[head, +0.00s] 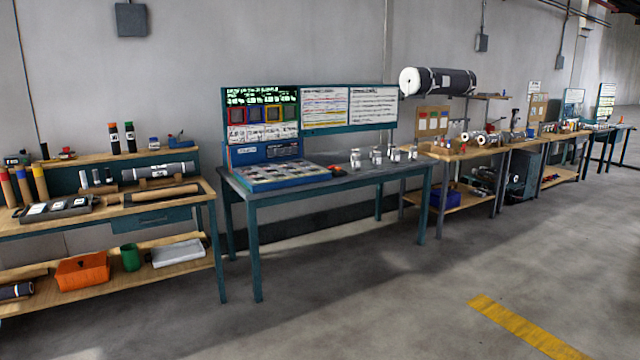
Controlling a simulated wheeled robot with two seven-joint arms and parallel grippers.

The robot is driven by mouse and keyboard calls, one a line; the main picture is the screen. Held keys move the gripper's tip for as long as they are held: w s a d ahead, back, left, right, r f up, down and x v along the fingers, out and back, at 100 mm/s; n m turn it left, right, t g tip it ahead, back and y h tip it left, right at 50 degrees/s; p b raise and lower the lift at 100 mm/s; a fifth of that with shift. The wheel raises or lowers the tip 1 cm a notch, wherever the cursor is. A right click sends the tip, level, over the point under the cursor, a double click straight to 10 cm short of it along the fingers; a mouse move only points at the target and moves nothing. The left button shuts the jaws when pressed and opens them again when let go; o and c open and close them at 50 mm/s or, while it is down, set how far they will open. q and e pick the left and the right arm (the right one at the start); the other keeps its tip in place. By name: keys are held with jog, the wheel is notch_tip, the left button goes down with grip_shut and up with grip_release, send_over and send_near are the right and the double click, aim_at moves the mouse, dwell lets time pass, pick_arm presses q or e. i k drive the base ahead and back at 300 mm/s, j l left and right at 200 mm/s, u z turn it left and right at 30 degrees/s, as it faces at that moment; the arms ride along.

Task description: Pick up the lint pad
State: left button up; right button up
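I cannot make out which thing is the lint pad; many small items in the head view are too small to tell. A flat whitish pad-like block (179,253) lies on the lower shelf of the left workbench, but I cannot tell what it is. A blue tray with grey compartments (270,176) lies on the middle table (340,184). Several small jars with white labels (376,156) stand to the right of that tray. Neither of my grippers is in view.
The left workbench (110,226) holds rolls, bottles and a dark tray (48,208). Its lower shelf carries an orange bin (82,271) and a green cup (130,257). More benches line the wall at right. The concrete floor (400,300) in front is clear, with a yellow stripe (525,327).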

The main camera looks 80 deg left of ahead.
aim_at(114, 200)
jog(key=u, duration=3.95)
